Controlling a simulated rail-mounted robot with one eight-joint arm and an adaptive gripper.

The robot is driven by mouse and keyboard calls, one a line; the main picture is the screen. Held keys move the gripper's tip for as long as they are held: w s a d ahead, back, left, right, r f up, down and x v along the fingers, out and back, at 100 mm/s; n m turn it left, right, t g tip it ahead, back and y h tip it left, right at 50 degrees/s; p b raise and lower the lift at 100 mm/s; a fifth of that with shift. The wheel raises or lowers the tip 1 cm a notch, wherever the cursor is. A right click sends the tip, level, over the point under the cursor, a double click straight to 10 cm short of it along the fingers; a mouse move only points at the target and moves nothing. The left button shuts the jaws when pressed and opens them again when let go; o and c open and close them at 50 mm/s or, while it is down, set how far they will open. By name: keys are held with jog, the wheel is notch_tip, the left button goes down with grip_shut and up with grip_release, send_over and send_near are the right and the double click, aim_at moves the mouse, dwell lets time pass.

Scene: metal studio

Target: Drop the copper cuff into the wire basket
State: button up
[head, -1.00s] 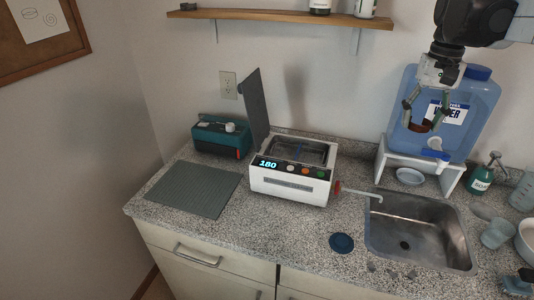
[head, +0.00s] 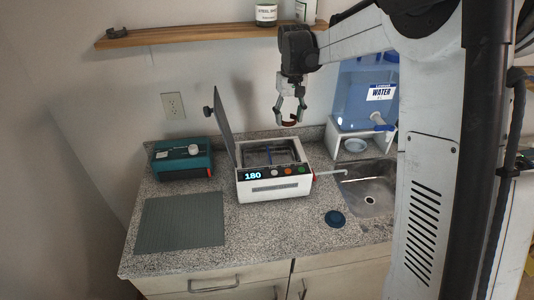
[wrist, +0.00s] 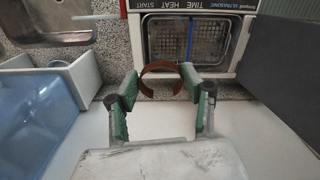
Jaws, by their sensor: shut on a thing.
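My gripper (head: 290,112) is shut on the copper cuff (head: 289,122), a brown open ring, and holds it in the air behind and above the right part of the ultrasonic cleaner (head: 262,190). In the wrist view the cuff (wrist: 160,67) sits between the green fingertips (wrist: 160,82). The wire basket (wrist: 207,47) shows inside the cleaner's open tank, with a blue divider across its middle. The basket also shows in the head view (head: 285,157). The cuff is apart from the basket.
The cleaner's dark lid (head: 224,125) stands upright at the tank's left. A blue water container (head: 357,95) on a white stand is at the right, beside the sink (head: 370,190). A teal device (head: 183,160) and a grey ribbed mat (head: 180,222) lie at the left.

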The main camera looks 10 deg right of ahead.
notch_tip(320, 180, down, 7)
jog(key=b, duration=0.2)
jog(key=shift+w, duration=0.3)
dwell(0.3)
jog(key=o, duration=1.1)
notch_tip(320, 180, up, 12)
